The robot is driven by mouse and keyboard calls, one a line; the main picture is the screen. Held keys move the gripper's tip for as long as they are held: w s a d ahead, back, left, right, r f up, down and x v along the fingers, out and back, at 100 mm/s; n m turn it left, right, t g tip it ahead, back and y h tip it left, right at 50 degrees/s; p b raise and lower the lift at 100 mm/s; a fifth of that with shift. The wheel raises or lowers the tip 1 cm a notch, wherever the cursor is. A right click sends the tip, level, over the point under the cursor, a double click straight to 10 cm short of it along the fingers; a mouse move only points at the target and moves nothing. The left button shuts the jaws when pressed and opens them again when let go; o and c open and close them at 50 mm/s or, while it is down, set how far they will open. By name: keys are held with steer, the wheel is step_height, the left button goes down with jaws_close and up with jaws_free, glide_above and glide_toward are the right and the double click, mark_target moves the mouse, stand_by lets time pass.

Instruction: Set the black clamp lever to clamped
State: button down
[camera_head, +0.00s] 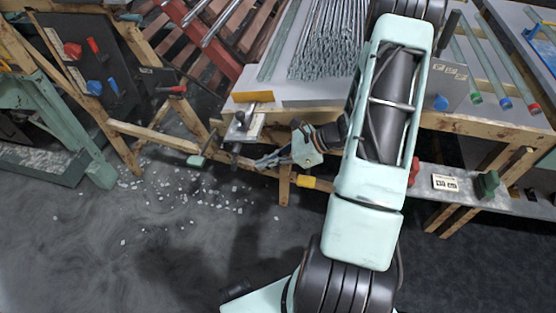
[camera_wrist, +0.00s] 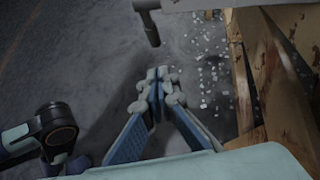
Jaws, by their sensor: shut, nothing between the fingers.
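A metal clamp fixture (camera_head: 243,124) sits at the left front corner of the grey worktable. A dark lever hangs from it below the table edge, and in the wrist view this lever (camera_wrist: 150,26) points down with a rounded end. My gripper (camera_head: 262,163) is just right of and below the fixture in the head view. In the wrist view, my gripper's fingertips (camera_wrist: 157,80) are together and empty, below the lever's end, with a visible gap in the picture. Whether this is the task's black clamp lever, and its exact setting, I cannot tell for certain.
A yellow-orange bar (camera_head: 253,96) lies above the fixture. Wooden framing (camera_wrist: 268,75) stands close right of the fingers in the wrist view. White fragments (camera_head: 190,195) litter the open floor. A green machine (camera_head: 60,125) stands left.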

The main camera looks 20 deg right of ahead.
steer(key=shift+w+a+b, duration=0.15)
steer(key=shift+w+a, duration=0.2)
steer(key=shift+a, duration=0.4)
steer(key=shift+w+a+b, duration=0.1)
steer(key=shift+w+a, duration=0.2)
steer(key=shift+a, duration=0.45)
steer(key=shift+w+a+b, duration=0.15)
steer(key=shift+w+a, duration=0.2)
steer(key=shift+a, duration=0.4)
steer(key=shift+d, duration=0.1)
